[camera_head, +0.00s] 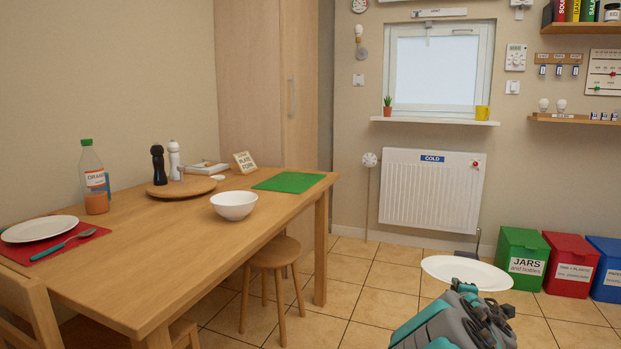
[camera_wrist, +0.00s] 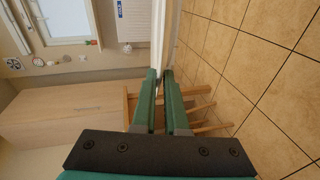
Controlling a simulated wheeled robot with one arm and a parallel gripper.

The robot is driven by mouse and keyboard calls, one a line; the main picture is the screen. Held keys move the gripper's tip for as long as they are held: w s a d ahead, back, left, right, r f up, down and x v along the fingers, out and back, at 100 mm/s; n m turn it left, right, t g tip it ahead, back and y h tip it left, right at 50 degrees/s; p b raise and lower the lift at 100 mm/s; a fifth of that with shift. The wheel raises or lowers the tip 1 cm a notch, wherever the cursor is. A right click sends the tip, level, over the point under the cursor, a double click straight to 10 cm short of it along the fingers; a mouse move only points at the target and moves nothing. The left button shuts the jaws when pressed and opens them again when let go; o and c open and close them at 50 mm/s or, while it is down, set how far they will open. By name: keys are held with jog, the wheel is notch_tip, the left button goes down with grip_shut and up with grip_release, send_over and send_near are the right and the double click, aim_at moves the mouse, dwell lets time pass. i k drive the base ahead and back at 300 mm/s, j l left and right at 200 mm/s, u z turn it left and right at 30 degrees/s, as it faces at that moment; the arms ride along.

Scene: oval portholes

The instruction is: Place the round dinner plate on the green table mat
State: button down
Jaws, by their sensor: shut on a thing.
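My gripper (camera_head: 466,289) is shut on a white round dinner plate (camera_head: 466,272), held level above the floor at the lower right of the head view. In the wrist view the plate (camera_wrist: 158,35) shows edge-on between the two green fingers of my gripper (camera_wrist: 164,78). The green table mat (camera_head: 288,182) lies bare at the far right end of the wooden table (camera_head: 163,262), to the left of the held plate with a gap of floor between.
A white bowl (camera_head: 234,205) stands just left of the mat. A second plate (camera_head: 40,229) lies on a red mat at the table's near left. A wooden stool (camera_head: 273,265) stands under the table edge.

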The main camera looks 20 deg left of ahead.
aim_at(290, 181)
jog(key=i+l, duration=0.35)
jog(key=i, duration=0.2)
jog(key=i+l, duration=0.4)
jog(key=i, duration=0.15)
jog(key=i+l, duration=0.35)
jog(key=i, duration=0.2)
jog(key=i+l+u, duration=0.8)
jog(key=u, duration=0.15)
jog(key=l+u, duration=0.1)
jog(key=u, duration=0.65)
